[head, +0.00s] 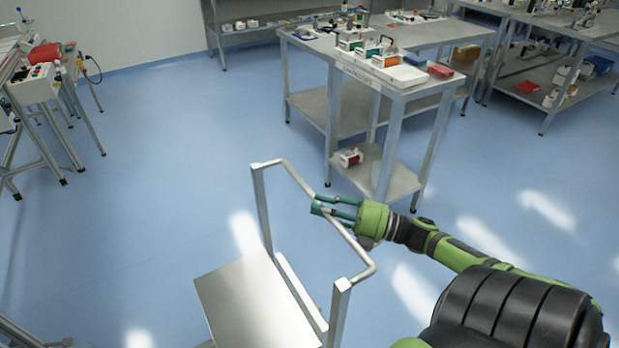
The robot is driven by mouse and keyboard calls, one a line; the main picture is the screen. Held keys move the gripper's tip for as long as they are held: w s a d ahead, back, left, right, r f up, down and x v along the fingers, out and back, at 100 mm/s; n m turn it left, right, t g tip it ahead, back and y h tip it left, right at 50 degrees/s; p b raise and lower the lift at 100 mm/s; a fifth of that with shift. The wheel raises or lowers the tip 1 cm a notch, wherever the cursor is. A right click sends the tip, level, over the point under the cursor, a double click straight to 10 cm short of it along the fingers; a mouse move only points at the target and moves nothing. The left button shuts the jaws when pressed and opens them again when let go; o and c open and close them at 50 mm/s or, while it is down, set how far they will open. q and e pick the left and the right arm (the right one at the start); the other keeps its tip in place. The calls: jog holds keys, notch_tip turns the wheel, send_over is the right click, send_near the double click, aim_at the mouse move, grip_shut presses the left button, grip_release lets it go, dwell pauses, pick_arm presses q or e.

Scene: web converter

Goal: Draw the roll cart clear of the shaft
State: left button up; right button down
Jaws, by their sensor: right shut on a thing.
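The roll cart (257,300) stands at the bottom centre of the head view, with a flat metal deck, two uprights and a bent tubular handle (362,252) across their tops. My right gripper (322,204) reaches in from the right and is shut on the handle bar near its middle. The cart's lower part is cut off by the bottom edge. I cannot make out the shaft in this view. My left gripper does not show.
A steel workbench (400,92) with trays and small parts stands beyond the cart. A control stand (35,90) is at the far left. More benches (560,75) line the back right. Blue floor (160,190) is open left of the cart.

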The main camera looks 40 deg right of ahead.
jog(key=shift+s+d, duration=0.1)
jog(key=shift+d, duration=0.15)
jog(key=c, duration=1)
grip_release()
jog(key=shift+d, duration=0.1)
jog(key=shift+c, duration=0.2)
jog(key=v, duration=1.2)
